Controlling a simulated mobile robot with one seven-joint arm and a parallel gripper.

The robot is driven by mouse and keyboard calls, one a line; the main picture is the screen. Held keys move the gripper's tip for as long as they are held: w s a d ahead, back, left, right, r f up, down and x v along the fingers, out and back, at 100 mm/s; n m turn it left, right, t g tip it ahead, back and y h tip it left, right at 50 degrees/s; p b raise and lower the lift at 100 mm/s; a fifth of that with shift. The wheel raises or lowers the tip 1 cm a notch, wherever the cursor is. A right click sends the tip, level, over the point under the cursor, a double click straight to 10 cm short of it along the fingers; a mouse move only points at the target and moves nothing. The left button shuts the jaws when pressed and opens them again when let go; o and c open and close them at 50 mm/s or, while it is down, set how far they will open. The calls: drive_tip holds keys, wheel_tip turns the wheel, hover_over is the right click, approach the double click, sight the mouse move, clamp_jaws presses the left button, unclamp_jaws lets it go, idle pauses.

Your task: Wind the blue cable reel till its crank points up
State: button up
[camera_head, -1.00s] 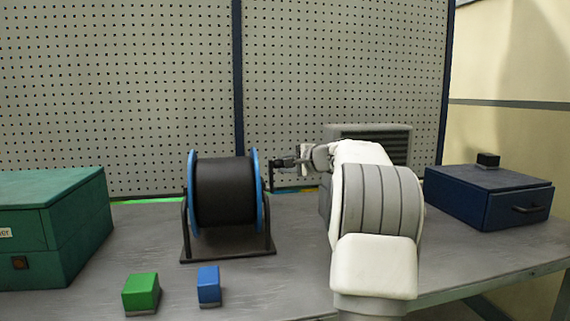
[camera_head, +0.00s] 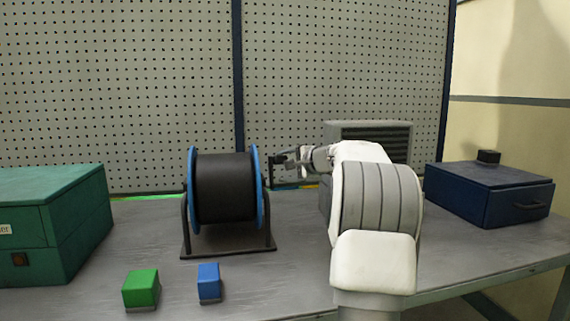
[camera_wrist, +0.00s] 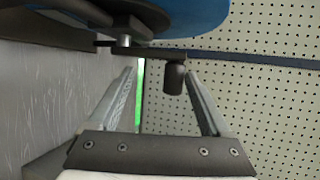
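The blue cable reel (camera_head: 262,190) holds a black drum between blue flanges, on a dark stand on the table. Its dark crank (camera_head: 272,172) is on the right flange, and its arm points about straight up. In the wrist view the blue flange (camera_wrist: 190,15) fills the top. The crank arm (camera_wrist: 150,50) runs from the hub toward picture right, away from the table side. The dark knob (camera_wrist: 174,80) lies between my gripper's (camera_wrist: 160,80) fingers, nearer the right one, with visible gaps. In the head view my gripper (camera_head: 287,161) is open beside the crank.
A green box (camera_head: 60,220) stands at the left. A green block (camera_head: 141,288) and a blue block (camera_head: 209,282) lie in front of the reel. A grey vented unit (camera_head: 380,140) is behind my arm. A navy drawer box (camera_head: 490,195) stands at the right. A pegboard (camera_head: 120,90) closes the back.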

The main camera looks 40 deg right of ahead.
drive_tip(key=shift+s+f, duration=0.1)
drive_tip(key=shift+f, duration=0.2)
drive_tip(key=p+v, duration=0.1)
drive_tip(key=v, duration=1.6)
drive_tip(key=shift+r+p, duration=0.3)
drive_tip(key=shift+p, duration=0.1)
drive_tip(key=shift+s+d, duration=0.1)
drive_tip(key=shift+s, duration=0.05)
